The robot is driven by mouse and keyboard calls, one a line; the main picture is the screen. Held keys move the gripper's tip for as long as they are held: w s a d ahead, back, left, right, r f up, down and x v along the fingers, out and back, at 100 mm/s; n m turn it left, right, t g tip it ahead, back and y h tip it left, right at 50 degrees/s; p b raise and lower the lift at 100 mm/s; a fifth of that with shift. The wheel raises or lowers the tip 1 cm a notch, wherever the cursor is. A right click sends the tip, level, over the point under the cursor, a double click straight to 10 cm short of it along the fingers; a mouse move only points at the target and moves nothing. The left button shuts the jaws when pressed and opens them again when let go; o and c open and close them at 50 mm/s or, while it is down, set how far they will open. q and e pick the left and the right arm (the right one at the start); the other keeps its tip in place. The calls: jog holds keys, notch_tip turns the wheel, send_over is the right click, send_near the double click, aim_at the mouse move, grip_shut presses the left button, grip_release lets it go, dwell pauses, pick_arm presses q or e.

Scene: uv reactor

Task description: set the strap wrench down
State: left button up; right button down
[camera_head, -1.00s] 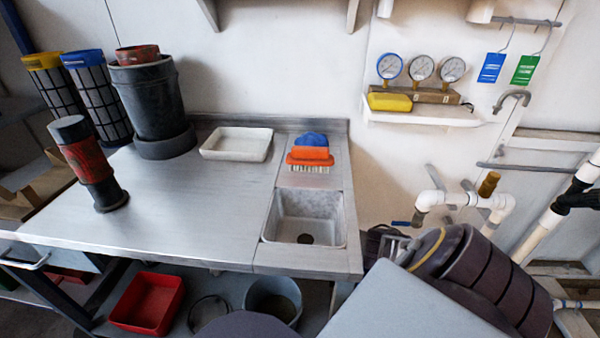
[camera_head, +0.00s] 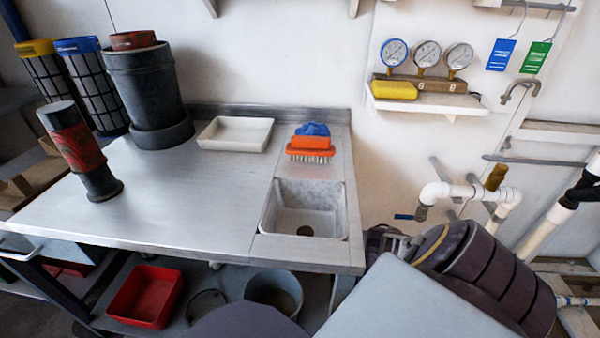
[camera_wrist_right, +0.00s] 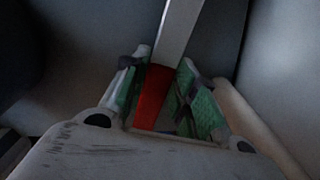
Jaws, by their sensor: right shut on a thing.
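In the right wrist view my right gripper (camera_wrist_right: 165,62) is shut on the strap wrench, with its green-padded fingers on either side of the red handle (camera_wrist_right: 153,95). A flat grey bar (camera_wrist_right: 180,28) runs from the red part up out of the picture. The rest of the wrench is out of view, and I cannot make out the wrench or the right fingers in the head view. My left gripper is in neither view. The grey steel bench (camera_head: 190,200) has a wide bare top.
A red-and-black cylinder (camera_head: 77,150), a black housing (camera_head: 143,85) and a white tray (camera_head: 235,134) stand on the bench. An orange brush (camera_head: 311,147) lies behind the sink (camera_head: 304,210). White pipework (camera_head: 470,192) is at right. The bench's middle is clear.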

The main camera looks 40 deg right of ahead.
jog(key=shift+f+b, duration=0.55)
jog(key=shift+f, duration=0.4)
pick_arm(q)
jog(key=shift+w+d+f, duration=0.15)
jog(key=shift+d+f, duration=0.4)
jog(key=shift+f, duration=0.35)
pick_arm(e)
jog(key=shift+f, duration=0.15)
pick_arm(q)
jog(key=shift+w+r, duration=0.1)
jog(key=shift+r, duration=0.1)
pick_arm(e)
jog(key=c, duration=1.1)
grip_release()
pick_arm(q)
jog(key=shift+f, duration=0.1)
